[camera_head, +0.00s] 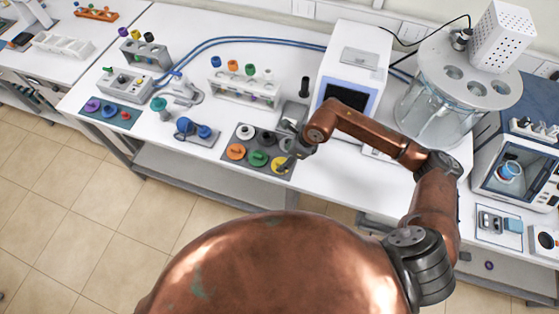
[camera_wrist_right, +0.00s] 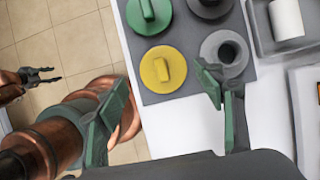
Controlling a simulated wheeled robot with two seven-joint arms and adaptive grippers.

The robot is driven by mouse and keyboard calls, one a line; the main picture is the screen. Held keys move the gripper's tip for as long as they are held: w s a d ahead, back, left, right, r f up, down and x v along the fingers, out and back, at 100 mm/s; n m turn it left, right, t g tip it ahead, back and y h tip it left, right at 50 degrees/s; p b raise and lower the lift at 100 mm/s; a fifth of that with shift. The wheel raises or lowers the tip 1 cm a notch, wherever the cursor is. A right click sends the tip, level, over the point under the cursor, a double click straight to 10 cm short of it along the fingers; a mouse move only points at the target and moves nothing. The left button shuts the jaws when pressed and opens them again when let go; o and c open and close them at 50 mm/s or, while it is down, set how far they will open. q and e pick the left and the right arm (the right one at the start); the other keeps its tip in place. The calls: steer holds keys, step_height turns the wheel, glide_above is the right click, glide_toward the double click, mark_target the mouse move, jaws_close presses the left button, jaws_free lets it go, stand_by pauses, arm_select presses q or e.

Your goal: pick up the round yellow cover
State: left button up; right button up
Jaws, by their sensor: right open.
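The round yellow cover (camera_head: 279,166) lies at the front right corner of a dark mat on the bench in the head view. In the right wrist view the yellow cover (camera_wrist_right: 163,70) shows whole, with a raised bar handle across its top. My right gripper (camera_head: 289,153) is above that end of the mat. In the wrist view its green-padded fingers (camera_wrist_right: 165,108) are wide apart and empty, and the cover lies beyond them, between their lines. My left gripper (camera_wrist_right: 45,76) shows small at the left edge of the wrist view, fingers parted and empty, over the floor.
Orange (camera_head: 236,151) and white (camera_head: 245,131) covers are farther left. A white-and-blue machine (camera_head: 350,85) stands behind my right arm.

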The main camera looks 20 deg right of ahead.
mark_target(281, 162)
steer(key=p+x, duration=0.1)
steer(key=x, duration=0.2)
steer(key=shift+f, duration=0.1)
steer(key=shift+x, duration=1)
steer(key=shift+f, duration=0.3)
steer(key=shift+w, duration=0.1)
steer(key=c, duration=0.7)
arm_select(q)
steer(key=shift+s+r, duration=0.75)
steer(key=shift+s, duration=0.1)
arm_select(e)
steer(key=shift+c, duration=0.8)
